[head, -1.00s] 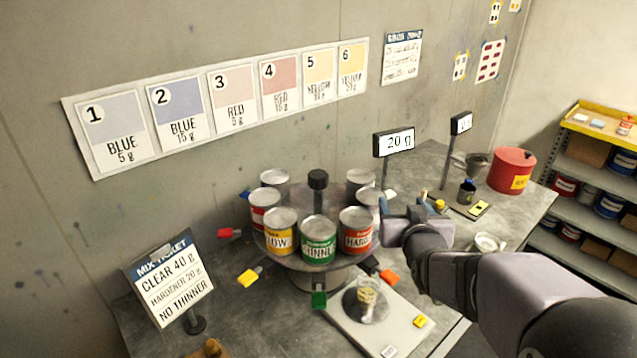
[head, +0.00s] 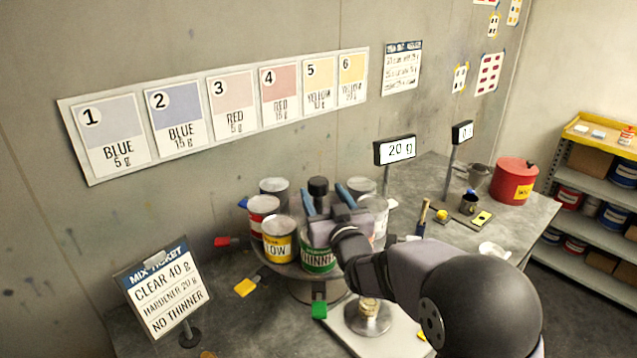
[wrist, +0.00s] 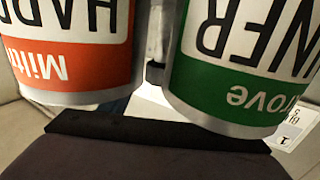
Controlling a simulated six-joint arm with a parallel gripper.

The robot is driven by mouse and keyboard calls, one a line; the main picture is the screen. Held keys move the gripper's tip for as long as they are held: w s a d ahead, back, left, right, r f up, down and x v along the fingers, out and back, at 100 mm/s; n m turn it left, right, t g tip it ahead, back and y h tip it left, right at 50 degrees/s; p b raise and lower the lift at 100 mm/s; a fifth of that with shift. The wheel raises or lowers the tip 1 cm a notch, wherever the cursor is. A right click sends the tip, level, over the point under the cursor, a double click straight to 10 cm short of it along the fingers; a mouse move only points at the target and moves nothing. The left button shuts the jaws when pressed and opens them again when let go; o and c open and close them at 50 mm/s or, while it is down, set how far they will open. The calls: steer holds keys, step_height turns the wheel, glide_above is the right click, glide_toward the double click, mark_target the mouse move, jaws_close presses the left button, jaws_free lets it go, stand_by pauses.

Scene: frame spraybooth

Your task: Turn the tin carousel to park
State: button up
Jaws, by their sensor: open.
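The tin carousel is a round grey platter (head: 289,270) carrying a ring of paint tins, with a black knob (head: 318,186) on its central post. A red-banded tin (head: 263,212), a yellow tin (head: 279,240) and a green thinner tin (head: 318,258) face front and left. My gripper (head: 326,196) is open over the carousel, its blue fingers at tin-top height near the knob. I cannot tell whether it touches anything. My wrist hides the hardener tin in the head view. The wrist view shows the orange hardener tin (wrist: 75,45) and green thinner tin (wrist: 240,60) close up.
Red (head: 226,241), yellow (head: 246,287) and green (head: 319,309) tabs surround the carousel. A scale (head: 345,335) bearing a small jar (head: 369,305) stands in front, its display (head: 395,150) reading 20 g. A mix ticket (head: 165,290) stands left.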

mark_target(320, 191)
steer(key=shift+p+x, duration=0.95)
steer(key=shift+x, duration=1.3)
steer(key=shift+c, duration=0.3)
jaws_close()
